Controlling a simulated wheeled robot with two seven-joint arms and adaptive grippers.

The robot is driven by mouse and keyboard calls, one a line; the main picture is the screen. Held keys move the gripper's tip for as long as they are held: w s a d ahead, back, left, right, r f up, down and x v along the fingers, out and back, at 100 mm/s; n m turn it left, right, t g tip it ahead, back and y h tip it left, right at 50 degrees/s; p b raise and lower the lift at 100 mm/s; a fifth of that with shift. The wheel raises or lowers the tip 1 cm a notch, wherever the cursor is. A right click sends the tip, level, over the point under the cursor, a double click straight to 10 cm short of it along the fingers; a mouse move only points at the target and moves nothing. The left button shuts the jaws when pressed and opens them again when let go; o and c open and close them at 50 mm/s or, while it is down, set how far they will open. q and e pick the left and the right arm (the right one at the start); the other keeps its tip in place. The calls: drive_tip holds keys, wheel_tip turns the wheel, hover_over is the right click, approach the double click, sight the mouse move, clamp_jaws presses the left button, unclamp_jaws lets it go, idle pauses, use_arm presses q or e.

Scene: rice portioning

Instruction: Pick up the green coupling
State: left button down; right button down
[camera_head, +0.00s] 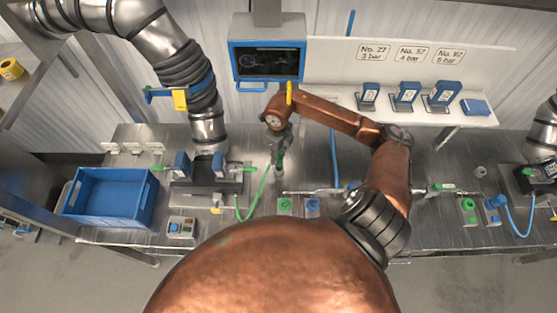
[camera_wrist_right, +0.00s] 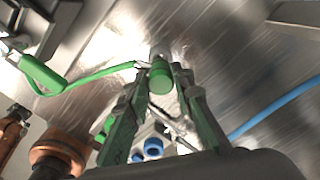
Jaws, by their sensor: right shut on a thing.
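The green coupling (camera_wrist_right: 160,76) is a short green cylinder with a metal tip, seen between the fingers in the right wrist view. My right gripper (camera_wrist_right: 165,85) is shut on it. A thin green hose (camera_wrist_right: 95,75) runs up to the coupling. In the head view my right gripper (camera_head: 279,160) points down over the bench, left of centre, and the green hose (camera_head: 256,197) hangs beside it. The coupling is too small there to make out clearly. My left gripper is not in view.
A blue crate (camera_head: 148,207) stands at the left of the metal bench (camera_head: 130,237). A dark valve block (camera_head: 205,178) with green handles is left of my gripper. Green and blue sockets (camera_head: 285,205) sit at the front edge. A screen (camera_head: 268,60) hangs behind.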

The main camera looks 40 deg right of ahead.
wheel_tip(320, 180, up, 3)
drive_tip(key=shift+r+b, duration=0.1)
drive_tip(key=shift+b, duration=0.2)
drive_tip(key=s+a+r+b, duration=0.1)
drive_tip(key=s+a+b, duration=0.2)
drive_tip(key=s+a, duration=0.8)
drive_tip(key=s, duration=0.3)
drive_tip(key=shift+a, duration=0.3)
drive_tip(key=shift+w+d, duration=0.1)
drive_tip(key=d+b, duration=0.2)
drive_tip(key=d, duration=0.1)
